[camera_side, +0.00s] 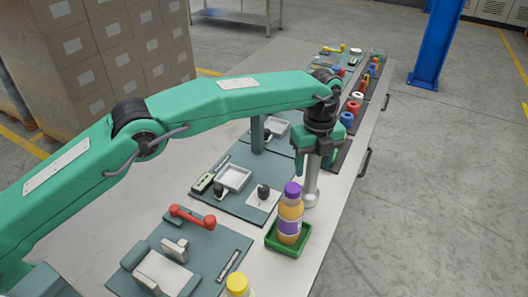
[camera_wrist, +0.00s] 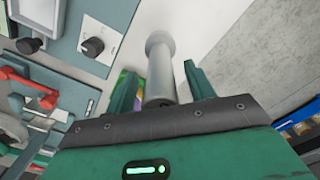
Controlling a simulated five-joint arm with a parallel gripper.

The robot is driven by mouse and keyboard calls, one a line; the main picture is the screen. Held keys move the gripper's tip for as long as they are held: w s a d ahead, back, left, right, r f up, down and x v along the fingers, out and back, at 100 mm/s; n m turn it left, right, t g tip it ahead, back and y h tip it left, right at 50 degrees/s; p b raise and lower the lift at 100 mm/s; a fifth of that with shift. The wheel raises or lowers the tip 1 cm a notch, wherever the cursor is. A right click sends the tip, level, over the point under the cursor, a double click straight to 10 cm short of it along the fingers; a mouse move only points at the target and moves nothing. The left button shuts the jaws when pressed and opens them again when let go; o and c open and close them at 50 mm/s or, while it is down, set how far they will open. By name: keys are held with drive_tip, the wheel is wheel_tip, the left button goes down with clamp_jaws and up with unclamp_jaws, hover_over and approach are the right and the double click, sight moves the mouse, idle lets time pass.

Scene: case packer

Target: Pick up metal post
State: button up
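The metal post (camera_side: 311,187) is a grey cylinder standing upright on a wider round foot on the pale table, just behind the juice bottle. My gripper (camera_side: 314,165) points down over it, with its green fingers on either side of the upper part of the post. In the wrist view the post (camera_wrist: 160,68) runs up between the two fingers of my gripper (camera_wrist: 161,75). A clear gap shows on the right side of the post and a narrower one on the left. The gripper is open around the post, whose near end is hidden by the gripper body.
An orange juice bottle (camera_side: 289,218) with a purple cap stands in a green tray (camera_side: 277,247) close in front. A yellow-capped bottle (camera_side: 237,285) is nearer. A panel with a black knob (camera_side: 263,191) lies left of the post. Bare table lies to the right.

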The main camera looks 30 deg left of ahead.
clamp_jaws()
drive_tip(key=shift+r, duration=0.1)
drive_tip(key=shift+r, duration=0.1)
drive_tip(key=shift+r, duration=1.7)
drive_tip(key=s+a, duration=0.5)
drive_tip(key=s, duration=0.2)
drive_tip(key=s+a, duration=0.4)
drive_tip(key=s, duration=0.4)
drive_tip(key=shift+a, duration=0.35)
drive_tip(key=shift+f, duration=0.1)
